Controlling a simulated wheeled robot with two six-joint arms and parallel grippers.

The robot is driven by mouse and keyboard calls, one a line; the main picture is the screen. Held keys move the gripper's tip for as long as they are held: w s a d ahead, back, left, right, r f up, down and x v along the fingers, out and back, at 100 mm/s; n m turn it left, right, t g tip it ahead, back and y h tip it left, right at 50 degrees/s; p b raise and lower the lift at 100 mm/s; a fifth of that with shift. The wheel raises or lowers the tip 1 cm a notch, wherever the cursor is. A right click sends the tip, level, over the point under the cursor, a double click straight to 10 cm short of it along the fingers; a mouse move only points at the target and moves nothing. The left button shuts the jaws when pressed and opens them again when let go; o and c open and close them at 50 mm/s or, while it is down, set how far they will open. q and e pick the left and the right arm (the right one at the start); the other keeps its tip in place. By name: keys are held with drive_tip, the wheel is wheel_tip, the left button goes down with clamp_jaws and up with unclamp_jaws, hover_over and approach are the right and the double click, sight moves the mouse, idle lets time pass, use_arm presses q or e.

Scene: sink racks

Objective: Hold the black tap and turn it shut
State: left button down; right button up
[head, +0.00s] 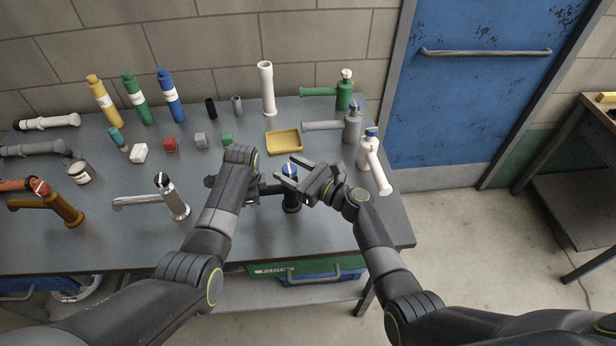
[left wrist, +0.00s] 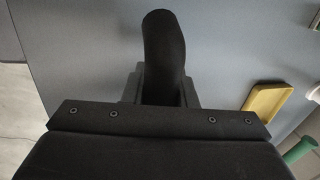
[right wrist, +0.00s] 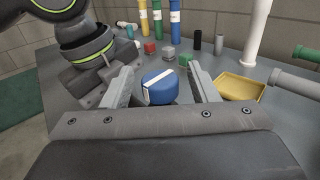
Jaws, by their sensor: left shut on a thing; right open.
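The black tap (head: 291,203) stands near the front edge of the grey table, with a blue knob (head: 289,170) on top. In the right wrist view, the blue knob (right wrist: 160,88) has a white stripe and sits between the fingers of my right gripper (right wrist: 160,85). That gripper is open, with a gap on each side of the knob. My left gripper (head: 258,190) is shut on the tap's black spout, left of the body. In the left wrist view, the spout (left wrist: 166,45) sticks out between the jaws. The left fingertips are partly hidden in the head view.
Other taps stand around: chrome (head: 174,200), brown (head: 65,208), white (head: 372,160), grey (head: 351,128) and green (head: 344,96). A yellow tray (head: 284,142) lies behind the black tap. Several bottles and small blocks are farther back. The table's front right corner is clear.

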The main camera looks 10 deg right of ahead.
drive_tip(key=v, duration=1.1)
drive_tip(key=shift+d, duration=0.2)
drive_tip(key=shift+s, duration=0.1)
use_arm(q)
drive_tip(key=c, duration=1.1)
unclamp_jaws()
drive_tip(key=shift+r, duration=0.1)
